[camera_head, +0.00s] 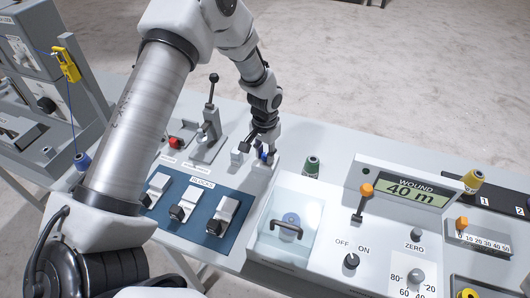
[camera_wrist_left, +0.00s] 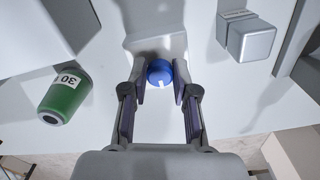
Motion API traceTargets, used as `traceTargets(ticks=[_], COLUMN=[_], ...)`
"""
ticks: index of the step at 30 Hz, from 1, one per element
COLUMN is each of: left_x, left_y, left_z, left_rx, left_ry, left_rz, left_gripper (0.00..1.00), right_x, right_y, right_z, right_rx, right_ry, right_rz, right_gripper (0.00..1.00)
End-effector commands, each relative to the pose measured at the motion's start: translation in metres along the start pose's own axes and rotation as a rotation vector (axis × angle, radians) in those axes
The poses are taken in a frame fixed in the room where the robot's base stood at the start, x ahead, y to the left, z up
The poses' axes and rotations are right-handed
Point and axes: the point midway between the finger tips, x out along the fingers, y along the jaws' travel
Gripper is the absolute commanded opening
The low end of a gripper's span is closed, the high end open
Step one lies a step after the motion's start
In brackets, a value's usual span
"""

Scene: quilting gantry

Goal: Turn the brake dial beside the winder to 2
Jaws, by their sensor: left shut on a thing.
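A round blue dial (camera_wrist_left: 159,72) with a white pointer mark sits on a light grey mount, seen in the left wrist view. Its mark points toward the bottom of that picture. My left gripper (camera_wrist_left: 160,84) has one finger on each side of the dial and is shut on it. In the head view the left gripper (camera_head: 262,152) reaches down to the blue dial behind the clear-covered box (camera_head: 308,222). Fingers cover most of the dial there. No scale number around it can be read. My right gripper is in neither view.
A green spool (camera_head: 311,166) marked 30 (camera_wrist_left: 66,95) stands close to the left gripper. A grey block (camera_wrist_left: 250,40) is on its other side. A display (camera_head: 408,190) reads WOUND 40 m. Several clamp blocks stand on the blue panel (camera_head: 190,238).

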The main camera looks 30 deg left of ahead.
Motion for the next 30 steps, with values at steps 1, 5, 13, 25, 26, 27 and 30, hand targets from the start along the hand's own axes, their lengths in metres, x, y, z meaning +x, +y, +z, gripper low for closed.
traceTargets(ticks=[1, 5, 13, 25, 26, 27, 30], left_x=[0.002, 0.002, 0.001, 0.001, 0.001, 0.001, 0.001], left_y=[0.0, 0.0, 0.0, 0.001, 0.001, 0.001, 0.001], left_z=[0.0, 0.0, 0.0, 0.0, 0.0, 0.0, 0.0], left_rx=[-0.002, -0.016, -0.123, -0.445, -0.471, -0.503, -0.579], left_ry=[0.0, 0.0, 0.0, 0.0, 0.0, 0.0, 0.0], left_rz=[0.0, 0.0, 0.001, 0.0, 0.0, 0.0, 0.0], left_gripper=[0.0, 0.0, 0.0, 0.0, 0.0, 0.0, 0.0], right_x=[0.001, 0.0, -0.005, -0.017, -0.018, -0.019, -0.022], right_y=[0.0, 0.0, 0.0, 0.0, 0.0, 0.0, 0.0], right_z=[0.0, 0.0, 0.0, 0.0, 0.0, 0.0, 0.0], right_rx=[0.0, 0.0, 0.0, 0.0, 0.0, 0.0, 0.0], right_ry=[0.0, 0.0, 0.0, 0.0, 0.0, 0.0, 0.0], right_rz=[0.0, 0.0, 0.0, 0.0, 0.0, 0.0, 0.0], right_gripper=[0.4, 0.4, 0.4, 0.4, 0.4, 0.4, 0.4])
